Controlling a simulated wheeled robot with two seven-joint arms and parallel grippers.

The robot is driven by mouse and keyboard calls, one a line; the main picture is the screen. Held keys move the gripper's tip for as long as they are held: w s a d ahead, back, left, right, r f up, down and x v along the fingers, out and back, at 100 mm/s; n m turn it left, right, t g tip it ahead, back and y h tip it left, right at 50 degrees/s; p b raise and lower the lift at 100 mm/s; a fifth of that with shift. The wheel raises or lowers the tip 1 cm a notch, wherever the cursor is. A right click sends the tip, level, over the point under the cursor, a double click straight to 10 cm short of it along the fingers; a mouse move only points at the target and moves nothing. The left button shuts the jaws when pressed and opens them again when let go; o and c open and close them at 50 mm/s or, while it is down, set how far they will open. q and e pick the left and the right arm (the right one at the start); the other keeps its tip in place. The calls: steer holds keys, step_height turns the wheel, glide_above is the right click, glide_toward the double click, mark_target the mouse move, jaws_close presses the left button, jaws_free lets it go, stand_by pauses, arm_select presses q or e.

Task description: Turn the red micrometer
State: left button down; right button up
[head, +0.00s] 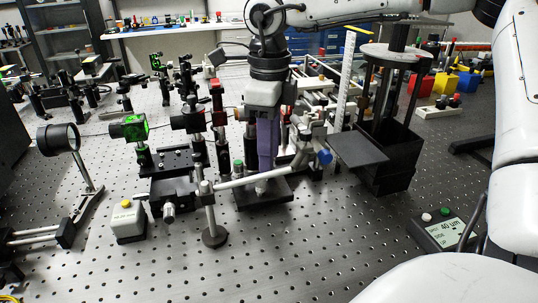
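My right gripper (265,148) reaches down from the top centre among the optics; its grey body shows, with a purple part below it. Its fingertips are not clear, so I cannot tell whether they are open or shut. No red micrometer can be made out for certain. A small red-topped part (217,86) stands just left of the gripper. A blue knob (324,156) sits to its right and a green knob (238,165) to its lower left. My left gripper is not in view.
A readout box (446,229) showing 40 µm lies at the right. A black box with a plate (358,149) stands right of the gripper. A grey box with a yellow button (127,221) is at the left. The front of the perforated bench (290,255) is mostly clear.

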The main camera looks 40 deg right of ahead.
steer(key=shift+f, duration=0.6)
jaws_close()
